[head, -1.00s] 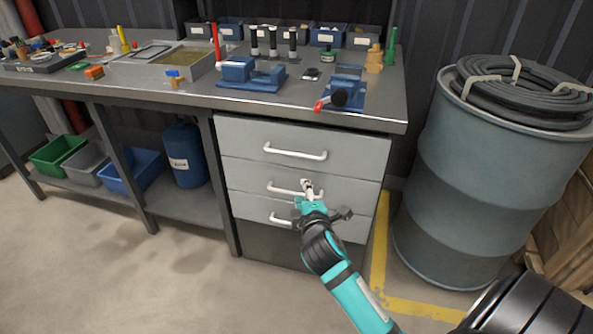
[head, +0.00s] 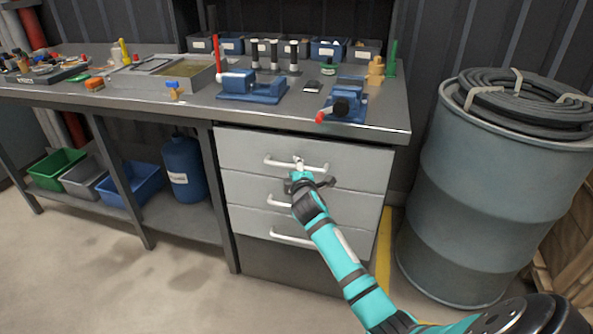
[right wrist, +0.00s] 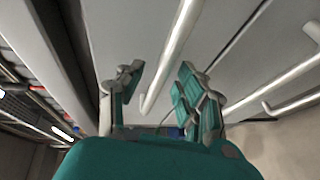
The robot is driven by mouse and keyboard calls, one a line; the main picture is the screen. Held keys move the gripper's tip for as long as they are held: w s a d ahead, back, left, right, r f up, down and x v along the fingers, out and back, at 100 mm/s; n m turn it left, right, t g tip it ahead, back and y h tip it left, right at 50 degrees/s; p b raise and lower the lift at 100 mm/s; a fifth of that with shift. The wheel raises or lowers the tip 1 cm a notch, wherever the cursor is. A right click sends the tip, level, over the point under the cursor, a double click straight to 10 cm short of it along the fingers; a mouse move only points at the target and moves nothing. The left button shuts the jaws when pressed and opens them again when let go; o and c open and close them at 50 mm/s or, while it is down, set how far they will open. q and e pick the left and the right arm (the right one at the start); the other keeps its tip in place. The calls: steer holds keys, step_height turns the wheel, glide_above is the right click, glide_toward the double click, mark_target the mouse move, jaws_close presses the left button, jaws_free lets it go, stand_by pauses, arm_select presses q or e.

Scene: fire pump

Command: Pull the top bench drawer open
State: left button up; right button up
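The top bench drawer (head: 245,150) is the uppermost grey drawer front under the right part of the workbench. It looks closed. Its pale bar handle (head: 319,170) runs across the front, its middle partly covered by my gripper. My right gripper (head: 299,165) is at that handle, in front of the drawer. In the right wrist view, its teal fingers (right wrist: 161,70) are spread apart, and the handle bar (right wrist: 176,45) passes between them without visible finger contact on both sides. My left gripper is out of view.
Lower drawers with similar handles (head: 290,238) sit below, close under my right arm. A blue vise with a red handle (head: 345,103) stands on the bench above. A large drum (head: 455,200) topped with coiled hose stands right. Open floor lies in front.

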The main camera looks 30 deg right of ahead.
steer(key=shift+w+d, duration=0.25)
steer(key=shift+w, duration=0.25)
jaws_close()
